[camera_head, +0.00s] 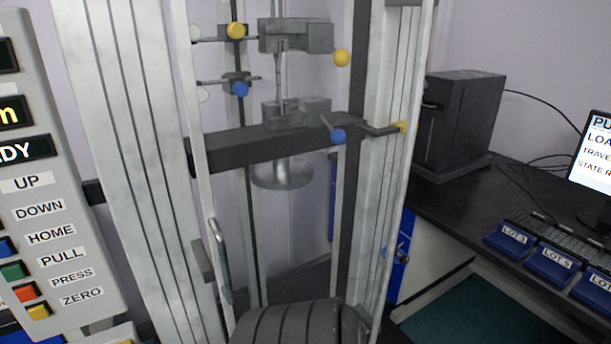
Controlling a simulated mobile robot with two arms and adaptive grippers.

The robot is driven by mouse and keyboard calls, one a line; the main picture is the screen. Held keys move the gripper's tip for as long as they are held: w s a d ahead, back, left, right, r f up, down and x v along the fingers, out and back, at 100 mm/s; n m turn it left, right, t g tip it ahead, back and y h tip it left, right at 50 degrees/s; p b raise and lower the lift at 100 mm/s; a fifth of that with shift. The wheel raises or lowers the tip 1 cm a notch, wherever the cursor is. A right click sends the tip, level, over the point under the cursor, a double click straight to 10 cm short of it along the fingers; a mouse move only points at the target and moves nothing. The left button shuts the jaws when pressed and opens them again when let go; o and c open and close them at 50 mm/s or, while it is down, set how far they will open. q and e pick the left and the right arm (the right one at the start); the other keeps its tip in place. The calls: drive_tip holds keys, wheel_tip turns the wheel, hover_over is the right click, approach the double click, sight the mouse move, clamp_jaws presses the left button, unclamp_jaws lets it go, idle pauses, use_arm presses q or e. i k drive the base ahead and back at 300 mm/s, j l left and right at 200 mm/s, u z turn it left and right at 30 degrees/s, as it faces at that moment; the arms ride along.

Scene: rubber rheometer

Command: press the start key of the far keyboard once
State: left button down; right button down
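The far keyboard (565,238) is dark and lies on the black desk at the right, in front of a monitor (594,160). Blue bins stand along its near side and hide part of it. I cannot make out a start key at this size. The monitor is cut off by the right edge and shows black and blue text on white. Neither of my grippers is in view.
A tall test frame (380,150) with clamps fills the middle. A grey key panel (60,245) stands at the left. A black box (460,120) sits on the desk (450,205). Blue lot bins (512,241) line the desk's near edge. A dark ribbed object (290,322) is at bottom centre.

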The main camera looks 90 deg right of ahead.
sight(536, 215)
drive_tip(key=k+l+u, duration=0.15)
drive_tip(key=u, duration=0.3)
drive_tip(key=k+u, duration=0.35)
drive_tip(key=u, duration=0.15)
drive_tip(key=k+l+z, duration=0.15)
drive_tip(key=k+z, duration=0.35)
drive_tip(key=z, duration=0.65)
drive_tip(key=l+z, duration=0.1)
drive_tip(key=z, duration=0.55)
drive_tip(key=k+l+z, duration=0.1)
drive_tip(key=z, duration=1.15)
drive_tip(key=l+z, duration=0.15)
drive_tip(key=z, duration=1.15)
drive_tip(key=i+l+z, duration=0.1)
drive_tip(key=z, duration=1.2)
